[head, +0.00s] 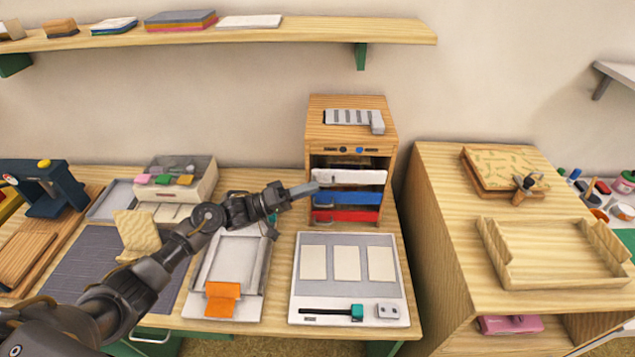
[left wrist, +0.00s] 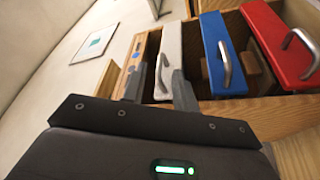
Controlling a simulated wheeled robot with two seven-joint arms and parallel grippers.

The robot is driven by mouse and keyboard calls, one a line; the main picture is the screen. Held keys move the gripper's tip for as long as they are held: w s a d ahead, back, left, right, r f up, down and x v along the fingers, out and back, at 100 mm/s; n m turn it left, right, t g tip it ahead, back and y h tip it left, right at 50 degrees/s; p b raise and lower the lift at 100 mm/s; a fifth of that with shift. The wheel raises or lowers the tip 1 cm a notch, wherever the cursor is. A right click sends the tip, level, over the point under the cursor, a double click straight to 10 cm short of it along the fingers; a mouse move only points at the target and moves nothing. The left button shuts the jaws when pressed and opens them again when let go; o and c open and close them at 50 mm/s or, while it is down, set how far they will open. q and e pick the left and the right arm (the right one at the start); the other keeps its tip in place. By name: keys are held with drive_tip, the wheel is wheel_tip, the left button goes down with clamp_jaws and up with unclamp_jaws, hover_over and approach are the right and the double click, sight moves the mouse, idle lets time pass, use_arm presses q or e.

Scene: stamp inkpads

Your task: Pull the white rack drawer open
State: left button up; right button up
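The wooden rack (head: 352,103) stands at the back right of the table with a white drawer (head: 362,177) on top, a blue drawer (head: 356,198) below it and a red drawer (head: 348,215) lowest. My left gripper (head: 306,189) is at the left part of the white drawer's front. In the left wrist view, the white drawer (left wrist: 171,40) has a metal handle (left wrist: 160,72). The open fingers of my left gripper (left wrist: 160,88) are on either side of this handle, with a gap between them. I cannot tell whether they touch it. My right gripper is out of view.
A grey board with pale cards (head: 305,240) lies in front of the rack. A grey tray with an orange piece (head: 222,300) lies left of it, under my left arm. A wooden cabinet (head: 430,190) stands close on the right, with a wooden tray (head: 550,275) on top.

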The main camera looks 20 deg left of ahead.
use_arm(q)
drive_tip(key=shift+x, duration=1.3)
drive_tip(key=shift+c, duration=0.4)
clamp_jaws()
